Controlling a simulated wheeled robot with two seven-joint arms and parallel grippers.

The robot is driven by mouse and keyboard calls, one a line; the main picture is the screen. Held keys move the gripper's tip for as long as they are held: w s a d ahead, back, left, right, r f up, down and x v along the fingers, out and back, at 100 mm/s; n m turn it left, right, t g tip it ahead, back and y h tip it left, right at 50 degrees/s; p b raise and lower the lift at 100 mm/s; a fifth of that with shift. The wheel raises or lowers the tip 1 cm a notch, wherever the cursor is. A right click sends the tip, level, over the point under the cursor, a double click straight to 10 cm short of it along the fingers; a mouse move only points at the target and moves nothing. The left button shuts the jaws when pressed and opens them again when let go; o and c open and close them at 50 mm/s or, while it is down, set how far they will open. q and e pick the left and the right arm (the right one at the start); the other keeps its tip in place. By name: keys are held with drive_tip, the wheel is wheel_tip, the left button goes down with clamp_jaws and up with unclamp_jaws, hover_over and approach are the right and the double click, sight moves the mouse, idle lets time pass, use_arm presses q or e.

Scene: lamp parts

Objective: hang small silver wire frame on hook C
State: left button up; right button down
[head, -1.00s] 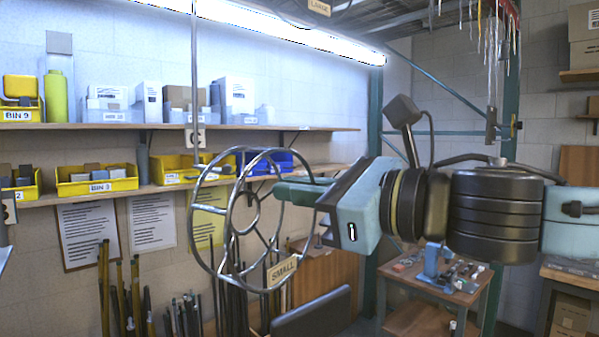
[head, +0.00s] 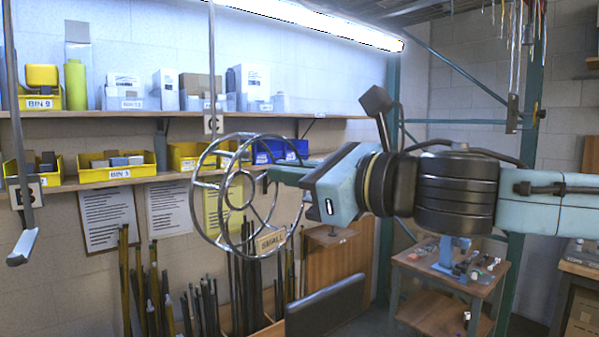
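The small silver wire frame (head: 197,208) hangs in the air left of centre, two wire rings joined by spokes, with a tag reading SMALL (head: 271,241). My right gripper (head: 272,174) reaches in from the right, its dark green fingers at the frame's upper right; they appear shut on its wire, though the exact contact is small. Hook C (head: 211,60) is a thin grey rod hanging from above with a C label (head: 213,124). Its lower end is close to the frame's top in the picture; I cannot tell whether they touch. My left gripper is out of view.
Hook B (head: 25,192), a hanging rod with a bent foot, is at the far left. Behind are shelves with yellow bins (head: 119,178) and boxes. Dark and brass rods (head: 205,300) stand below. A small workbench (head: 455,278) is at the right.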

drive_tip(key=shift+w+a+f, duration=0.3)
drive_tip(key=shift+w+a, duration=0.2)
drive_tip(key=shift+w, duration=0.2)
drive_tip(key=shift+w+a+f, duration=0.3)
drive_tip(key=shift+w+a, duration=0.2)
drive_tip(key=shift+w, duration=0.2)
drive_tip(key=shift+w+a+f, duration=0.3)
drive_tip(key=shift+w+a, duration=0.2)
drive_tip(key=shift+w, duration=0.2)
drive_tip(key=c, duration=1.5)
unclamp_jaws()
drive_tip(key=shift+c, duration=0.2)
